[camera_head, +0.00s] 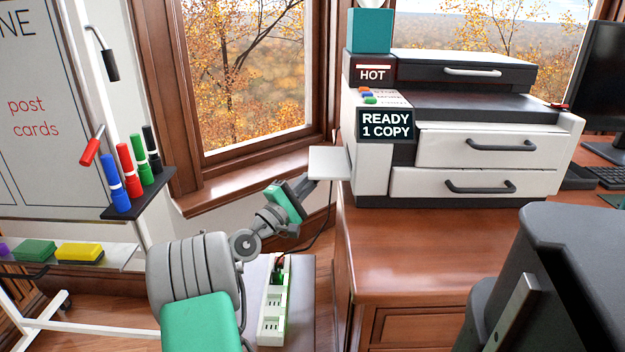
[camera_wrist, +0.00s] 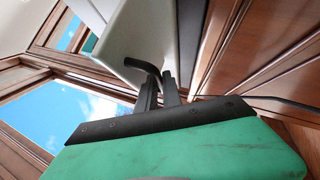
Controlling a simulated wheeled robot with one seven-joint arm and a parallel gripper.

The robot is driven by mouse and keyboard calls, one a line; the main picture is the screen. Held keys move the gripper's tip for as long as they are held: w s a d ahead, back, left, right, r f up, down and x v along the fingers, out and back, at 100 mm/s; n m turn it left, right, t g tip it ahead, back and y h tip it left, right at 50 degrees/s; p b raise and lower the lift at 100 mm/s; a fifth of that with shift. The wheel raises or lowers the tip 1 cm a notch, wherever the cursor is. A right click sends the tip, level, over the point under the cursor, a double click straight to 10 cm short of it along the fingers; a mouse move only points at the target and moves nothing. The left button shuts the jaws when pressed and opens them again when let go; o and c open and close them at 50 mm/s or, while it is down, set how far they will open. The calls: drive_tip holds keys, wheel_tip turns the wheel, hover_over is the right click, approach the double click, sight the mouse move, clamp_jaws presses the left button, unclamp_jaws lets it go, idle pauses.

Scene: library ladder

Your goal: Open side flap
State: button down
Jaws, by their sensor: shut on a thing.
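The printer (camera_head: 465,125) stands on a wooden cabinet. My gripper (camera_head: 308,183) is at the flap's outer left end. In the wrist view, my gripper's dark fingers (camera_wrist: 160,86) are shut on the handle. The fingers partly hide the handle, and the opening behind the flap is not visible.
A window ledge (camera_head: 250,185) is behind my arm. A whiteboard stand with markers (camera_head: 138,180) is at the left. A power strip (camera_head: 273,305) lies below my gripper. A dark chair (camera_head: 560,280) stands at the front right. The cabinet top (camera_head: 430,240) is clear in front of the printer.

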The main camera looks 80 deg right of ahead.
drive_tip(key=c, duration=1.7)
unclamp_jaws()
drive_tip(key=shift+s+f, duration=0.3)
drive_tip(key=shift+f, duration=0.2)
drive_tip(key=shift+o, duration=0.9)
drive_tip(key=shift+w+r, duration=0.1)
drive_tip(key=shift+r, duration=0.05)
drive_tip(key=shift+w, duration=0.1)
drive_tip(key=b+v, duration=0.7)
drive_tip(key=b, duration=0.1)
drive_tip(key=shift+w+a, duration=0.15)
drive_tip(key=shift+a, duration=0.1)
